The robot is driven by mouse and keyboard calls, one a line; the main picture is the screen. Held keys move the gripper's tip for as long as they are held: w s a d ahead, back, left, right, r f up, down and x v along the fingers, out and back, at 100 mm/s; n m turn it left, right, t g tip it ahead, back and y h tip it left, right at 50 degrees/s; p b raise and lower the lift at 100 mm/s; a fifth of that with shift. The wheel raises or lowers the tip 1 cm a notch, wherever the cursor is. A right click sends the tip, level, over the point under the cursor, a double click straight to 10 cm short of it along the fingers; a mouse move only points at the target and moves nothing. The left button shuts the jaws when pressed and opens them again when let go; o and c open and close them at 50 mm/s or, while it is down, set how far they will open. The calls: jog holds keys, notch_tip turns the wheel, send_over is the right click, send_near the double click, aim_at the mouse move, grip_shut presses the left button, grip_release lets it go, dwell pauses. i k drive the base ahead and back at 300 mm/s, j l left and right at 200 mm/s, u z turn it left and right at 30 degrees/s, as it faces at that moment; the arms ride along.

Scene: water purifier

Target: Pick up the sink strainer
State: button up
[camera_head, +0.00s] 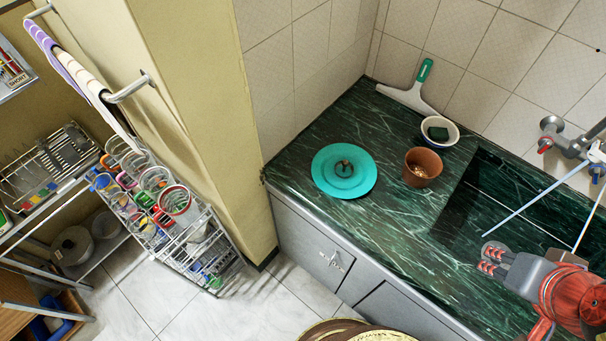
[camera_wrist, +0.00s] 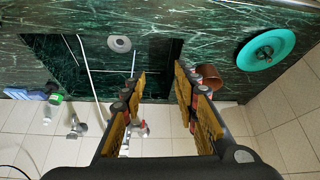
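A round teal disc with a dark knob at its centre, which appears to be the sink strainer (camera_head: 328,178), lies flat on the green marble counter. In the wrist view the teal strainer (camera_wrist: 252,58) is at the upper right, outside the span of my fingers. My gripper (camera_head: 488,260) is over the sink side of the counter, well to the right of the strainer in the head view. In the wrist view its two fingers (camera_wrist: 160,75) stand apart with nothing between them. The strainer is fully visible in the head view.
A brown pot (camera_head: 421,168) stands between the strainer and the sink (camera_head: 480,200). A white bowl with a dark green sponge (camera_head: 438,133) and a squeegee (camera_head: 412,95) are behind. Taps (camera_head: 560,140) are at right.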

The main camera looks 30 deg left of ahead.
aim_at(346, 163)
jog(key=u, duration=1.25)
